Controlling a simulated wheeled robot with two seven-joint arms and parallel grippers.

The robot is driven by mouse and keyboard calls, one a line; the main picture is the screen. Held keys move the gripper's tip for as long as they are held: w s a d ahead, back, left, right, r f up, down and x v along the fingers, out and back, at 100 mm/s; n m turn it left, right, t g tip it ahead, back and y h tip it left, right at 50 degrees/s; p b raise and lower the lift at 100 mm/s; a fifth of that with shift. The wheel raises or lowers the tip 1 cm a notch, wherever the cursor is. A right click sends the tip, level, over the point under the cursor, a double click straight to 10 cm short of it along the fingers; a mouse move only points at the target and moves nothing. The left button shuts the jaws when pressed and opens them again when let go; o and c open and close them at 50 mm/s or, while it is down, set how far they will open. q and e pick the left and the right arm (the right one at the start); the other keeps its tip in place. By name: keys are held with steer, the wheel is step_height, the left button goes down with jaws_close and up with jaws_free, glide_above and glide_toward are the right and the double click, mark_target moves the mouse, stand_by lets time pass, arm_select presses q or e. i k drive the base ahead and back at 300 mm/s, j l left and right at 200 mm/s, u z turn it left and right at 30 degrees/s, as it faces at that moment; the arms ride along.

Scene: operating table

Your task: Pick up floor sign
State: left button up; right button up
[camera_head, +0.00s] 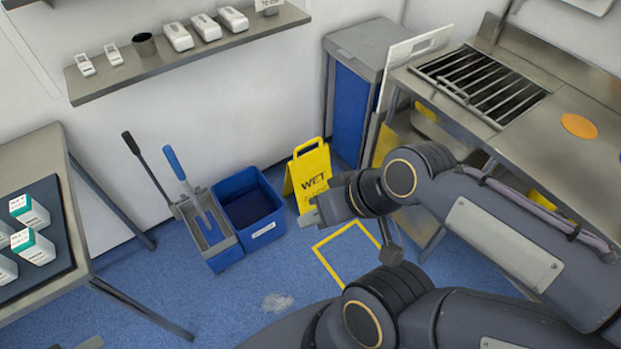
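The yellow floor sign (308,172) stands upright on the blue floor by the wall, with "WET" on its face. Its lower right part is hidden behind my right gripper. My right gripper (350,237) is in front of the sign in the picture, its two fingers spread apart with nothing seen between them. I cannot tell whether it touches the sign. Small grey tips at the bottom left edge may be my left gripper, but too little shows to tell its state.
A blue bucket (250,207) and a grey-and-blue mop bucket (212,238) stand left of the sign. A blue-sided bin (350,112) is behind it to the right. A steel counter (545,118) is at right, a table (38,152) at left. A yellow outline (327,268) marks clear floor.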

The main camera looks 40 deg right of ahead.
mark_target(308, 175)
steer(key=i+l, duration=0.2)
steer(key=i, duration=0.25)
steer(key=i+l+z, duration=0.1)
steer(key=i+l, duration=0.15)
steer(key=i, duration=0.15)
steer(key=i+l, duration=0.15)
steer(key=i, duration=0.3)
steer(key=l+z, duration=0.05)
